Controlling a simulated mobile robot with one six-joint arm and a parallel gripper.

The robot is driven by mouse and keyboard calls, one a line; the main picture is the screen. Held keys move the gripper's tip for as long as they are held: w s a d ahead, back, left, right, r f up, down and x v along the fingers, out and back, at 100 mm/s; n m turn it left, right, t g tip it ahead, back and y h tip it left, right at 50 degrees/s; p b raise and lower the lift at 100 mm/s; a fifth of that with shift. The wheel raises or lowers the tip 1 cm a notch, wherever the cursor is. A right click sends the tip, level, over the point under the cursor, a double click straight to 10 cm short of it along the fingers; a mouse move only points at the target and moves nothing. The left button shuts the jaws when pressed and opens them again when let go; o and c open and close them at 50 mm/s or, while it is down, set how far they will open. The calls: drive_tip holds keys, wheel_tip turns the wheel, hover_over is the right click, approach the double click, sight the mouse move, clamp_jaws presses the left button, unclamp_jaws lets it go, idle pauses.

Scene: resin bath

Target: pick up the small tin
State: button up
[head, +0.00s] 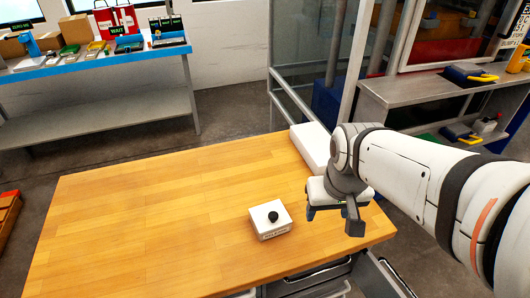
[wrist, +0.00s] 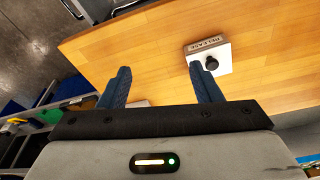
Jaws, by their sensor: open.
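I cannot pick out a small tin for certain in either view. My gripper (head: 333,220) is open and empty above the right part of the wooden table (head: 150,220). In the wrist view its two blue fingers (wrist: 160,72) stand apart with bare wood between their tips. A small white box (head: 270,230) with a black knob on top sits on the table, left of my gripper. It also shows in the wrist view (wrist: 223,62), beyond the right fingertip, with a printed label on its side.
A white block (head: 311,148) lies at the table's far right edge, partly behind my arm. Drawers (head: 310,280) stand open under the front edge. A blue-topped bench (head: 100,62) with several items stands back left; a grey shelf (head: 420,92) stands right. The table's left half is clear.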

sight(270, 216)
drive_tip(key=o, duration=0.6)
drive_tip(key=w+a+f+n+g+p, duration=0.1)
drive_tip(key=w+a+f+n+p, duration=0.1)
drive_tip(key=w+a+p, duration=0.2)
drive_tip(key=w+a, duration=0.1)
drive_tip(key=w, duration=0.2)
drive_tip(key=shift+a+f, duration=0.2)
drive_tip(key=shift+o, duration=1.4)
drive_tip(key=shift+n+g, duration=0.7)
drive_tip(key=w+a+f+p, duration=0.2)
drive_tip(key=a+f, duration=0.1)
drive_tip(key=w+a+f+p, duration=0.1)
drive_tip(key=a+f, duration=0.1)
drive_tip(key=shift+a+f, duration=0.2)
drive_tip(key=shift+w+a+f+p, duration=0.15)
drive_tip(key=shift+f+p, duration=0.25)
drive_tip(key=shift+f, duration=1.65)
drive_tip(key=shift+w+a+f+p, duration=0.15)
drive_tip(key=shift+f+p, duration=0.25)
drive_tip(key=shift+f, duration=1.65)
